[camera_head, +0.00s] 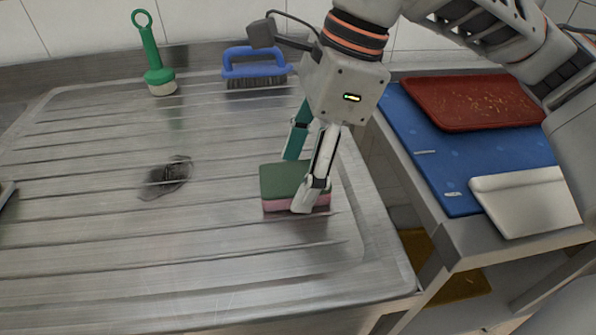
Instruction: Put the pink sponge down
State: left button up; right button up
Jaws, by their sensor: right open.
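The pink sponge (277,190) has a dark green top and a pink lower layer. It lies flat on the grooved metal drainboard (110,245), right of the middle. My right gripper (301,184) comes down from above and is open, with one pale finger in front of the sponge's near side and the teal finger behind it. One finger covers part of the sponge's right end. I cannot tell whether the fingers touch it.
A green-handled brush (152,60) and a blue scrubbing brush (255,70) stand at the back. A dark smudge (166,177) marks the drainboard's middle. The drainboard's front is clear.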

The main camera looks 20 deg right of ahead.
pick_arm(q)
jog(key=a+p, duration=0.1)
jog(key=s+a+p, duration=0.1)
jog(key=shift+f+y+p, duration=0.4)
pick_arm(e)
jog(key=v, duration=1.1)
jog(key=shift+s, duration=0.1)
